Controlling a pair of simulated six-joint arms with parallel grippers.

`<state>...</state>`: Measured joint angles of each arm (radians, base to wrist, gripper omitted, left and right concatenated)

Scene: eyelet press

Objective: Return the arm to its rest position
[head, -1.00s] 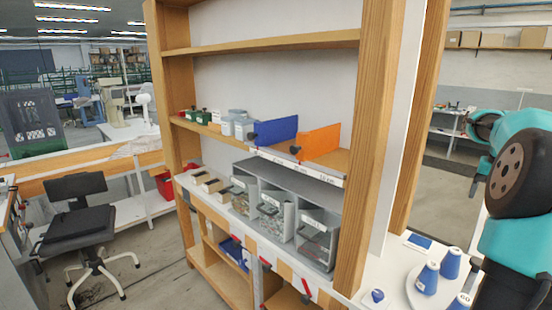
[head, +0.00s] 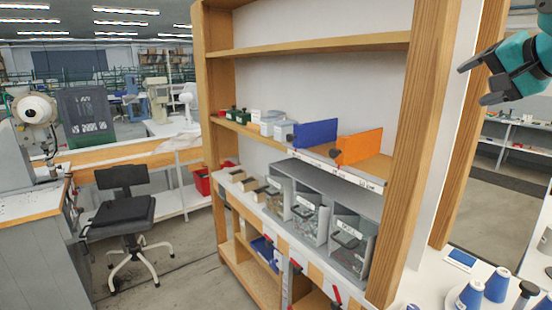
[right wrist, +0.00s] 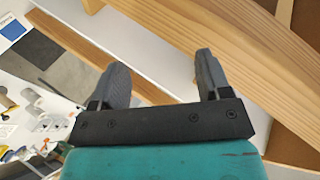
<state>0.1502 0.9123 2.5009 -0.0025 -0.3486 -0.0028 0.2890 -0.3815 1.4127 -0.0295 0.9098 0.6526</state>
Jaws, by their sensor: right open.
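My right gripper (head: 474,82) is at the upper right of the head view, raised in front of the right post of the wooden shelf. Its two dark fingers are apart with nothing between them. In the right wrist view the same gripper (right wrist: 163,80) shows open and empty, with wood boards and white panel beyond the fingertips. My left gripper is not in view.
The wooden shelf unit (head: 428,150) fills the middle, with grey bins (head: 352,245), a blue divider (head: 316,134) and an orange divider (head: 360,147). Blue cones (head: 497,285) stand at the lower right. A black chair (head: 123,212) is at left.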

